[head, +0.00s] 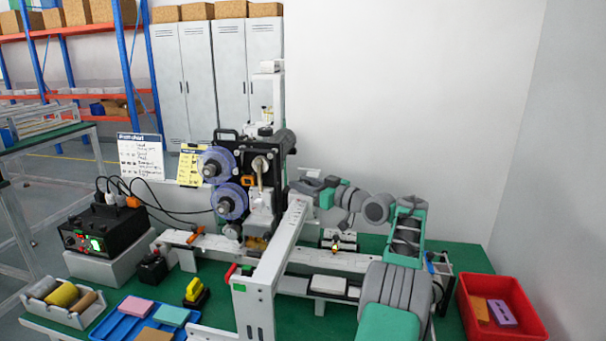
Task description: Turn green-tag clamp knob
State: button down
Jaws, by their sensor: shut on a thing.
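The black coder unit (262,165) with two blue-purple reels (222,178) stands mid-bench. My arm comes up from the lower right and bends left to the coder's right side. My gripper (302,184) is there, beside the top of the white upright frame (284,245). It is shut on a small part at the coder's side, which looks like the clamp knob. The jaws largely cover the knob, and its green tag cannot be made out. A small green mark (240,287) shows low on the white frame, apart from my gripper.
A white rail (335,259) crosses the green bench behind the frame. A red bin (535,325) stands at the right. A black box (110,228) with cables, a blue tray (112,325) and a yellow-black item (195,292) are at the left.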

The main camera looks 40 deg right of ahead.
jog(key=shift+r+n+y+p, duration=0.1)
jog(key=shift+n+y+p, duration=0.4)
jog(key=shift+y+p, duration=0.75)
jog(key=shift+g+h+p, duration=0.25)
jog(key=shift+g+p, duration=0.05)
jog(key=shift+p, duration=0.35)
jog(key=c, duration=1)
grip_release()
jog(key=shift+o, duration=0.2)
jog(key=shift+a, duration=0.1)
